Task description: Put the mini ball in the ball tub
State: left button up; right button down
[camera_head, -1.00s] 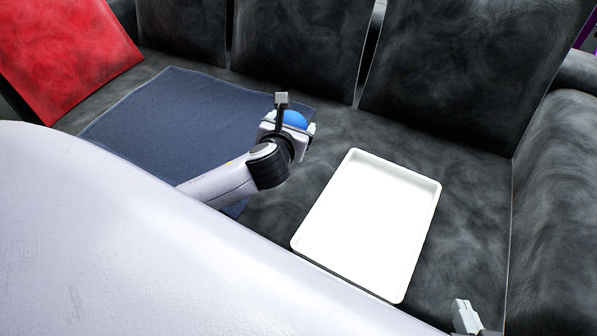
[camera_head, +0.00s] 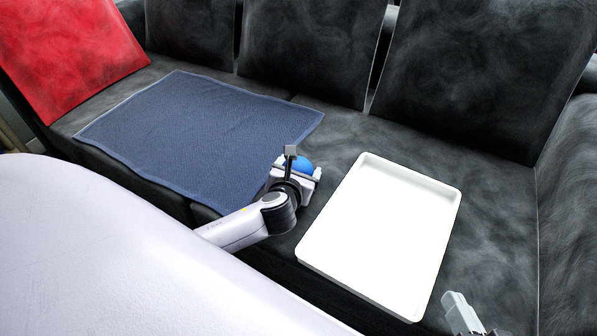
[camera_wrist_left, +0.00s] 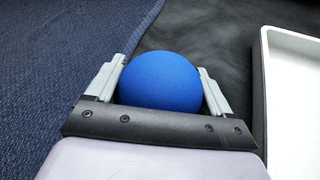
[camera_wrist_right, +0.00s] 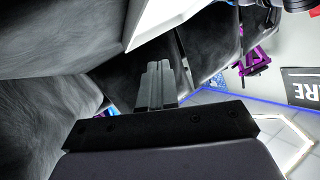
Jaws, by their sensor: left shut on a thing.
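The mini ball is a blue ball (camera_head: 300,163), partly hidden behind gripper parts in the head view. It fills the space between the fingers in the left wrist view (camera_wrist_left: 160,82). My left gripper (camera_head: 294,168) is shut on it, between the blue cloth and the white tub. The white tub (camera_head: 312,258) is a shallow, empty rectangular tray on the dark seat, right of my left gripper. Its edge shows at the right in the left wrist view (camera_wrist_left: 262,90). My right gripper (camera_head: 460,312) is near the tub's front right corner; its fingers are together and empty in the right wrist view (camera_wrist_right: 155,85).
A blue cloth (camera_head: 190,130) lies flat on the seat, left of the ball. A red cushion (camera_head: 70,50) leans at the far left. Dark backrests (camera_head: 460,80) stand behind, and an armrest (camera_head: 570,190) bounds the right. Bare seat shows behind the tub.

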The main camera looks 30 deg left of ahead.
pick_arm(q)
jog(key=shift+f, duration=0.1)
jog(key=o, duration=0.9)
